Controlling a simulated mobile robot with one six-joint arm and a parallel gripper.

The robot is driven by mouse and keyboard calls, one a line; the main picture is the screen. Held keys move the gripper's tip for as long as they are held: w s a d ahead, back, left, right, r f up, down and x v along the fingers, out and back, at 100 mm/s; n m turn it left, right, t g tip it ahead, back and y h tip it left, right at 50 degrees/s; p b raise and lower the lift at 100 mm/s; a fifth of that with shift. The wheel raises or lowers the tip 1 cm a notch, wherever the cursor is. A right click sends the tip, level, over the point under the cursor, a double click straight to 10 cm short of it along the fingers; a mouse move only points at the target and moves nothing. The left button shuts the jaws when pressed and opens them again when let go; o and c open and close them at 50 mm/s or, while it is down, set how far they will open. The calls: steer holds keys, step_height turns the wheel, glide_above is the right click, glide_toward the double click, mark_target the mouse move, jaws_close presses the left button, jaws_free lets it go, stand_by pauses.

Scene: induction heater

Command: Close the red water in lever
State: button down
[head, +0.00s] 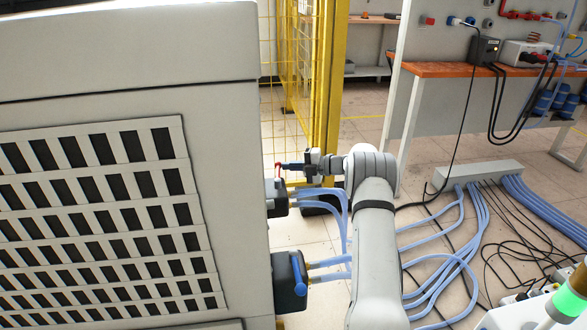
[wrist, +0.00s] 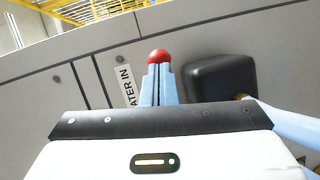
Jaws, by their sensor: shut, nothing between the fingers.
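The red lever shows as a round red knob (wrist: 159,56) in the wrist view, just past my fingertips. In the head view a small red part of the lever (head: 278,167) shows at the right side of the grey cabinet. My gripper (wrist: 160,70) is shut and empty, its light blue fingers together and pointing at the knob. I cannot tell if they touch it. The gripper also shows in the head view (head: 284,166), reaching left toward the cabinet. The rest of the lever is hidden behind the fingers. A white label (wrist: 126,84) reading "ATER IN" stands left of the knob.
A black box (wrist: 220,78) is right of the fingers. Below the red lever, a blue lever (head: 298,274) sits on a lower black box. Blue hoses (head: 325,205) run from the cabinet (head: 230,150) near my arm. A yellow fence (head: 328,80) stands behind.

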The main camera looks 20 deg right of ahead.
steer(key=shift+x, duration=0.9)
steer(key=shift+w+a+r, duration=0.15)
steer(key=shift+w+r, duration=0.05)
steer(key=shift+r, duration=0.1)
